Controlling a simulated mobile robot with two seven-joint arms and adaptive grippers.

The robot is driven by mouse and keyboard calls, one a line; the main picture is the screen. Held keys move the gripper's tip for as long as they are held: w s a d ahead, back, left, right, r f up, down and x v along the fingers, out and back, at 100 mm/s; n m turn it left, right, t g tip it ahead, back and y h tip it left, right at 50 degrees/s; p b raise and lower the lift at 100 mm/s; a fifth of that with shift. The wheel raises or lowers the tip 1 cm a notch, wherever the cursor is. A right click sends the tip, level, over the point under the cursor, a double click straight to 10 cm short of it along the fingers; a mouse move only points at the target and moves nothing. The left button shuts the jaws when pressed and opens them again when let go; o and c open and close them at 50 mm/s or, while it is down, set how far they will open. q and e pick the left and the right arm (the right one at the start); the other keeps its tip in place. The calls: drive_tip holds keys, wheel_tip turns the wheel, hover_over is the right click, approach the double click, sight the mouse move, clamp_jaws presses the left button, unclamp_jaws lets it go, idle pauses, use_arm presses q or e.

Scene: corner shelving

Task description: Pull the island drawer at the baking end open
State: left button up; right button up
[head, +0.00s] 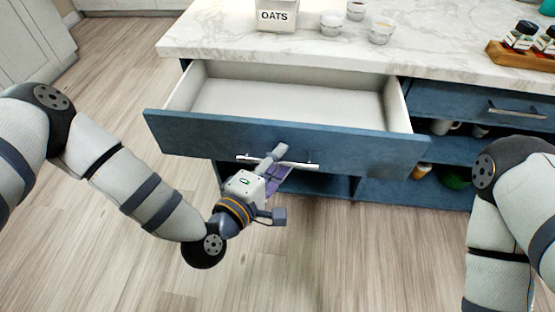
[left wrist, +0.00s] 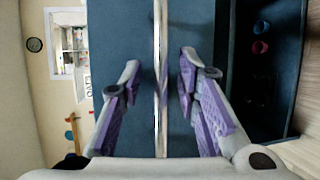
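The blue island drawer (head: 290,145) is pulled well out from under the marble top, and its pale interior is empty. Its silver bar handle (head: 300,164) runs across the front. The drawer front (left wrist: 113,60) also fills the middle of that view. My right arm shows at the right of the head view, but its gripper is out of frame.
The marble counter (head: 420,58) holds an oats canister (head: 278,16), small bowls (head: 381,31) and a wooden tray of jars (head: 520,58). A shut drawer (head: 470,103) is to the right, above open shelves with mugs. The wood floor (head: 110,220) in front is clear.

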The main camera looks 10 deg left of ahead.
use_arm(q)
drive_tip(key=v, duration=1.2)
drive_tip(key=s+d+f+m+g+p, duration=0.2)
drive_tip(key=s+f+m+g+p, duration=0.1)
drive_tip(key=s+f+m+g, duration=0.65)
drive_tip(key=s+a+m+g+y+p, duration=0.1)
drive_tip(key=s+a+m+g+y, duration=0.1)
drive_tip(key=s+a, duration=0.5)
drive_tip(key=s+a+m+g+y+p, duration=0.1)
drive_tip(key=s+a+m+g+y, duration=0.1)
drive_tip(key=s+a+g+y, duration=0.2)
drive_tip(key=s+a+g, duration=0.1)
drive_tip(key=s+a, duration=0.2)
drive_tip(key=s, duration=0.5)
drive_tip(key=shift+s+a+g, duration=0.15)
drive_tip(key=shift+s+g, duration=0.05)
drive_tip(key=shift+g, duration=0.15)
use_arm(e)
drive_tip(key=w+r+t, duration=0.2)
drive_tip(key=w+r, duration=0.3)
drive_tip(key=r, duration=0.1)
drive_tip(key=shift+w, duration=0.35)
